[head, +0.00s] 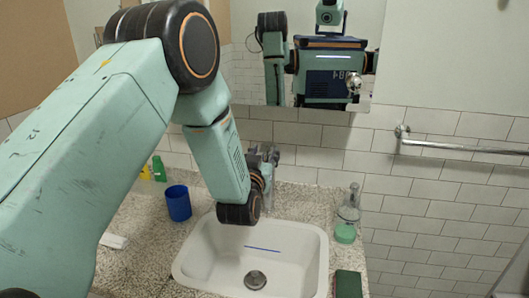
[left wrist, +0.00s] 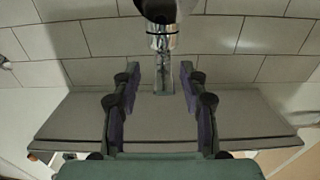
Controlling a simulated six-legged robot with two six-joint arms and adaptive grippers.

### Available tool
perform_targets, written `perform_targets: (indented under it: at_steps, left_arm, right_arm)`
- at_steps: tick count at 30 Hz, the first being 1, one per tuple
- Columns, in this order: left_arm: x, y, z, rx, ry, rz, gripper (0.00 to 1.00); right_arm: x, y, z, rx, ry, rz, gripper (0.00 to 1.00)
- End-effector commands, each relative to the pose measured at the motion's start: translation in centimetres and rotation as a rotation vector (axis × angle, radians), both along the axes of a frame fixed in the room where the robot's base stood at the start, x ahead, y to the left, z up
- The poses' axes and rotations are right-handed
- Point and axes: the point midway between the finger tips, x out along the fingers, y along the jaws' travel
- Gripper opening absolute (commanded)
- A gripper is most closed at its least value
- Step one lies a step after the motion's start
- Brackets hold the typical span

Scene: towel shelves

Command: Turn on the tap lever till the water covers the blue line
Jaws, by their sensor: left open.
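The white sink (head: 190,262) is set in the speckled counter, with a short blue line (head: 262,249) on its inner wall above a round drain (head: 255,280). No water shows in it. The chrome tap (head: 272,156) stands behind the sink, partly hidden by my left arm. My left gripper (left wrist: 160,76) is open, its two dark fingers either side of a narrow chrome part of the tap (left wrist: 161,45), with gaps on both sides. In the head view the gripper is mostly hidden behind my wrist at the tap. My right gripper is not directly in view.
A blue cup (head: 178,203) and a green bottle (head: 159,168) stand left of the sink. A clear bottle (head: 350,207) and a green-lidded jar (head: 345,233) stand right, with a dark green block (head: 347,284) nearer. A mirror (head: 245,75) and towel rail (head: 460,148) are on the wall.

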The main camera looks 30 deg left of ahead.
Motion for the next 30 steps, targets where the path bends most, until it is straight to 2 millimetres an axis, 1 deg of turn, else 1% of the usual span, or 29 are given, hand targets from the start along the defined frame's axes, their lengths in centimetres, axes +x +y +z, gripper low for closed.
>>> perform_targets:
  at_steps: [4,12,27,30]
  left_arm:
    - [0.68,0.22,0.01,0.0,0.0,0.001,0.43]
    - [0.87,0.26,0.01,0.0,0.0,0.0,0.43]
    - [0.83,0.28,0.0,0.0,0.0,0.001,0.0]
    - [0.82,0.29,0.0,0.0,0.0,0.002,0.0]
  right_arm:
    - [0.0,0.0,0.04,0.0,0.0,0.0,0.4]
    - [0.0,0.0,0.04,0.0,0.0,0.0,0.4]
    - [0.01,0.0,0.04,0.0,0.0,0.0,0.4]
    - [0.01,0.0,0.04,0.0,0.0,0.0,0.4]
